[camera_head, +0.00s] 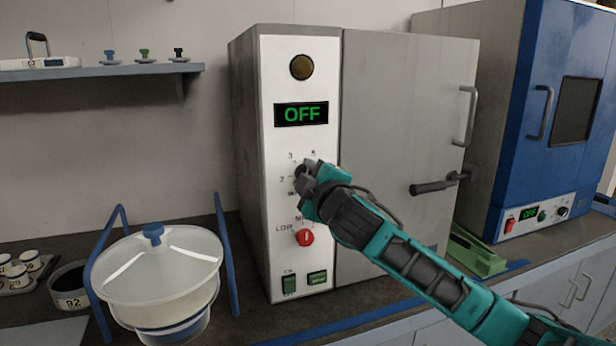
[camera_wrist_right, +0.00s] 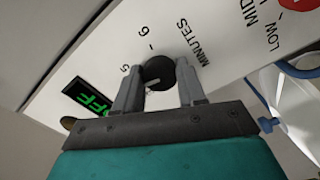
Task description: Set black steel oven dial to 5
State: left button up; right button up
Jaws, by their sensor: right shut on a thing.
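The grey steel oven (camera_head: 410,110) has a white control panel (camera_head: 275,150) with a green display (camera_head: 301,114) reading OFF. The black dial (camera_wrist_right: 157,70) is on this panel, with printed numbers around it and the word MINUTES beside it. My right gripper (camera_head: 306,180) is at the dial and hides most of it in the head view. In the right wrist view my right gripper (camera_wrist_right: 158,88) has its two fingers on either side of the dial, shut on it. A small pale mark shows on the dial; which number it points at I cannot tell. My left gripper is not in view.
A red knob (camera_head: 304,237) and two green switches (camera_head: 317,278) sit below the dial. A lidded clear container (camera_head: 157,270) with blue handles stands at the left front. A blue oven (camera_head: 520,100) stands at right. The oven's door handle (camera_head: 433,187) sticks out beside my arm.

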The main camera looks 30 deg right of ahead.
jog(key=shift+m+p, duration=0.5)
jog(key=shift+m, duration=1.8)
jog(key=o, duration=1.1)
jog(key=shift+c, duration=0.2)
jog(key=v, duration=1.3)
jog(key=shift+b, duration=0.4)
jog(key=shift+d, duration=0.1)
